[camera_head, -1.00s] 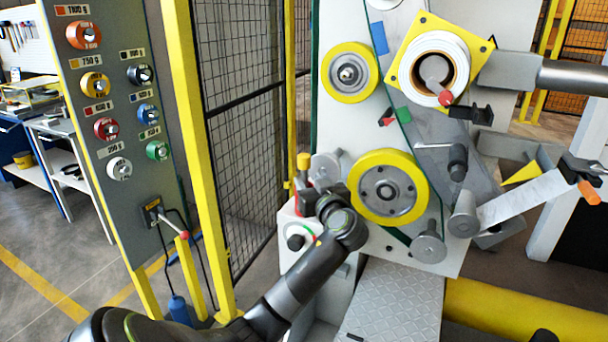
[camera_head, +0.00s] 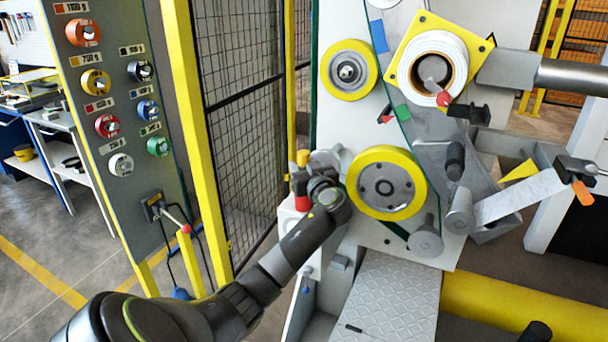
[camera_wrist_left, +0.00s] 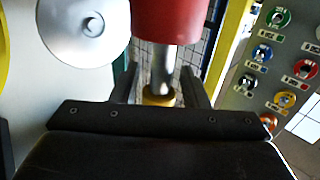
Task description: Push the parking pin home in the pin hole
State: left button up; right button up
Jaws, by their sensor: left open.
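A red cylinder (camera_head: 302,203) shows beside my left gripper (camera_head: 301,183) at the left edge of the machine face. In the left wrist view the red cylinder (camera_wrist_left: 170,20) sits on a bare metal shaft (camera_wrist_left: 164,70), which runs to a yellow ring-like part (camera_wrist_left: 160,97). It looks like the parking pin. My left gripper's fingers (camera_wrist_left: 160,88) stand on either side of the shaft, open; contact cannot be told. A yellow knob (camera_head: 303,157) shows just above the gripper in the head view. The pin hole cannot be made out. My right gripper is not in view.
A yellow-rimmed wheel (camera_head: 386,183) is close to the right of my left wrist. A grey disc (camera_wrist_left: 84,25) is close in the wrist view.

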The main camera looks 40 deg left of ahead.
pick_arm(q)
grip_shut()
jog(key=shift+r, duration=0.35)
notch_tip(320, 180, up, 9)
jog(key=shift+r+b, duration=0.2)
jog(key=shift+b, duration=0.6)
jog(key=shift+f, duration=0.1)
